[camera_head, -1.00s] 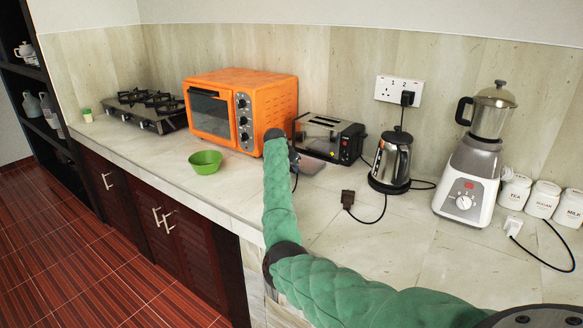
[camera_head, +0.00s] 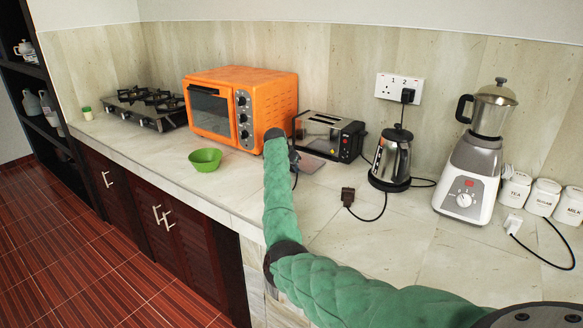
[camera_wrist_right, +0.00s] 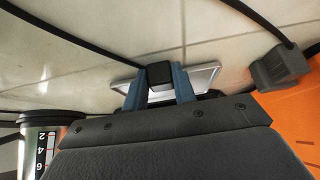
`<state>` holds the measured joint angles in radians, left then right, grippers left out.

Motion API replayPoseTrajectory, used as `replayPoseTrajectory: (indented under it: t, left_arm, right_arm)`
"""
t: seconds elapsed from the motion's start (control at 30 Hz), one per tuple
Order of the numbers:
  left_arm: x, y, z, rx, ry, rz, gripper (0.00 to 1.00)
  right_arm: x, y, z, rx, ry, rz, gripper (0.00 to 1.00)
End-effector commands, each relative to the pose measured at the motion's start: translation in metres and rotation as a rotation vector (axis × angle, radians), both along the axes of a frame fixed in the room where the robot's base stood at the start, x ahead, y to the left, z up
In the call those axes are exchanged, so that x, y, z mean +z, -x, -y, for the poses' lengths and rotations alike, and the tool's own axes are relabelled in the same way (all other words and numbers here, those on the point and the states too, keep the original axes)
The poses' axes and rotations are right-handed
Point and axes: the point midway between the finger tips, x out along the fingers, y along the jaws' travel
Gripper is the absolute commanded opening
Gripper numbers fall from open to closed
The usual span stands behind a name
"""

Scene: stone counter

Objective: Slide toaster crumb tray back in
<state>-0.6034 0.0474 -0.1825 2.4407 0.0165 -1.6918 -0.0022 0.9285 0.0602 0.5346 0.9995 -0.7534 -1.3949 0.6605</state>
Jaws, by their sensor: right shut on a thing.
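The black toaster (camera_head: 328,137) stands on the counter, right of the orange oven. The crumb tray (camera_head: 311,163), a thin greyish sheet, lies low in front of the toaster; how far it sits in the slot I cannot tell. In the right wrist view the metal tray (camera_wrist_right: 206,74) shows beyond the blue fingers. My right gripper (camera_wrist_right: 160,78) is shut with a small black block, seemingly the tray's handle, between its fingers. In the head view my green-sleeved right arm mostly hides this gripper (camera_head: 292,158). My left gripper is not in view.
The orange oven (camera_head: 240,108) stands close left of my right arm. A green bowl (camera_head: 205,160) sits before it. The kettle (camera_head: 391,160) and a loose black plug (camera_head: 348,197) are to the right. A cord and grey plug (camera_wrist_right: 280,66) show near the gripper.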

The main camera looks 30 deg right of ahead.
Motion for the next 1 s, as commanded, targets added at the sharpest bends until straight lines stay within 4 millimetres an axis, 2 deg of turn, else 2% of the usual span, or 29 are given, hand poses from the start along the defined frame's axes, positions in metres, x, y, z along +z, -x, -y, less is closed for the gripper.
replayPoseTrajectory:
  t: [0.33, 0.37, 0.47, 0.5, 0.9, 1.0]
  left_arm:
    - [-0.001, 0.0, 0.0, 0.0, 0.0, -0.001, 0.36]
    - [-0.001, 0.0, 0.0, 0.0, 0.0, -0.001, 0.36]
    - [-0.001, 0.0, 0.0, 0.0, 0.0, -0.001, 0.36]
    - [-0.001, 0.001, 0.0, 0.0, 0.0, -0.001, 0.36]
    - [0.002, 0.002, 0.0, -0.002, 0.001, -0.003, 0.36]
    - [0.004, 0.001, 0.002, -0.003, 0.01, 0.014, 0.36]
  right_arm:
    - [-0.004, 0.0, 0.0, 0.0, 0.0, 0.0, 0.0]
    - [-0.004, 0.0, 0.0, 0.0, 0.0, 0.0, 0.31]
    - [-0.004, 0.0, 0.0, 0.0, 0.0, 0.0, 0.5]
    - [-0.004, 0.0, 0.0, 0.0, 0.0, 0.0, 0.52]
    - [-0.004, 0.0, 0.0, 0.0, 0.0, 0.0, 0.52]
    - [0.007, 0.002, -0.008, 0.001, 0.0, 0.002, 0.52]
